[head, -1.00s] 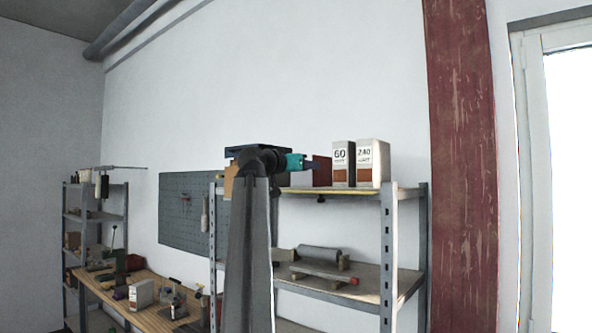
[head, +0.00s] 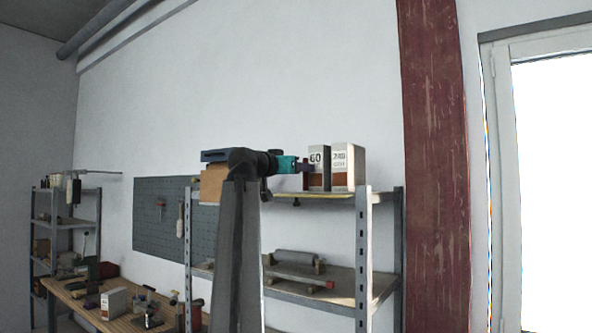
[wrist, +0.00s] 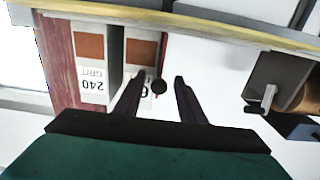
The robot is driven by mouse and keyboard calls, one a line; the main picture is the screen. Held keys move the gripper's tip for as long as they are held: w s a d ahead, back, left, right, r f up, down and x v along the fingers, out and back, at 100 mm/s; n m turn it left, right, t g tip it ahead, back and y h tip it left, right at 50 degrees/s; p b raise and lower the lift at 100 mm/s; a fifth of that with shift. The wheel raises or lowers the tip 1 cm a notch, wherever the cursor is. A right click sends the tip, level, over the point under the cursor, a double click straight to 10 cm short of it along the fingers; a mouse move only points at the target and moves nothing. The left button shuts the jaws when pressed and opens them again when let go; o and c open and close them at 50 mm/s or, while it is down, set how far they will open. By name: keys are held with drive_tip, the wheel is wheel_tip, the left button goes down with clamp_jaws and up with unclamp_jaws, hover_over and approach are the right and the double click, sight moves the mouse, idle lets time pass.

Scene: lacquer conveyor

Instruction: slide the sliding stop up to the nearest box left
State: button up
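The sliding stop is a dark red plate, seen nearly edge-on in the wrist view (wrist: 164,48) beside the box marked 60 (wrist: 141,52); I cannot tell if they touch. In the head view my gripper (head: 306,167) is at the shelf's top level, just left of the 60 box (head: 317,157), and mostly hides the stop. The box marked 240 (head: 347,160) stands right of the 60 box.
The shelf's yellow front edge (wrist: 220,30) runs across the wrist view. A grey block with a small handle (wrist: 274,85) lies to the right there. In the head view, a lower shelf (head: 340,285) holds rollers, and a workbench (head: 75,300) stands at left.

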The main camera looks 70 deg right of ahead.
drive_tip(key=shift+w, duration=0.1)
drive_tip(key=shift+a, duration=0.15)
drive_tip(key=shift+a+f, duration=0.15)
drive_tip(key=shift+a, duration=0.3)
drive_tip(key=p+v, duration=0.3)
drive_tip(key=v, duration=0.9)
drive_tip(key=shift+w+a+p, duration=0.2)
drive_tip(key=shift+a+p, duration=0.1)
drive_tip(key=shift+a, duration=0.05)
